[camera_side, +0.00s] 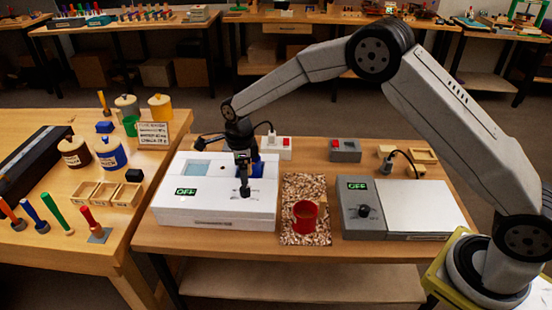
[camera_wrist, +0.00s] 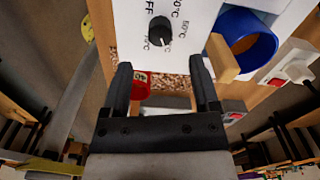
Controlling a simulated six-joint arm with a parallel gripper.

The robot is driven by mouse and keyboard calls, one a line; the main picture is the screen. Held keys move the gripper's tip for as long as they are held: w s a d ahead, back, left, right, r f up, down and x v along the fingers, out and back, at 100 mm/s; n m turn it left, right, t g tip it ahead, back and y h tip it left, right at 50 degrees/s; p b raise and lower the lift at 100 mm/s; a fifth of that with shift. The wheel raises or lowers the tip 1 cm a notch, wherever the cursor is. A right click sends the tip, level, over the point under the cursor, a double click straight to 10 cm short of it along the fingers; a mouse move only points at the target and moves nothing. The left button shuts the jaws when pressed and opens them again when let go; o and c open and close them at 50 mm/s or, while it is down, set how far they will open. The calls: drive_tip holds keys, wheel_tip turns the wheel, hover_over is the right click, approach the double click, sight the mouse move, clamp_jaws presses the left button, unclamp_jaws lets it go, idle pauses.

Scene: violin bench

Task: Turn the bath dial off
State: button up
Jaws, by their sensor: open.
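The white bath (camera_side: 215,212) stands on the left part of the bench, and its small display (camera_side: 186,191) reads OFF. Its round black dial (camera_wrist: 159,32) shows in the wrist view on a white face, with OFF and several temperature marks around it. I cannot tell clearly which mark the dial points to. My gripper (camera_wrist: 160,68) is open and empty, with the dial just beyond and between its fingertips. In the side view my gripper (camera_side: 244,185) points down over the right part of the bath and hides the dial; contact cannot be told.
A red pot (camera_side: 305,217) stands on a speckled mat (camera_side: 304,185) right of the bath. Further right is a hot plate (camera_side: 425,207) with its own dial and OFF display. A blue round container (camera_wrist: 247,42) is beside the dial. Switch boxes (camera_side: 345,150) stand behind.

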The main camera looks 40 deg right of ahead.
sight(245, 188)
drive_tip(key=shift+f, duration=3.35)
clamp_jaws()
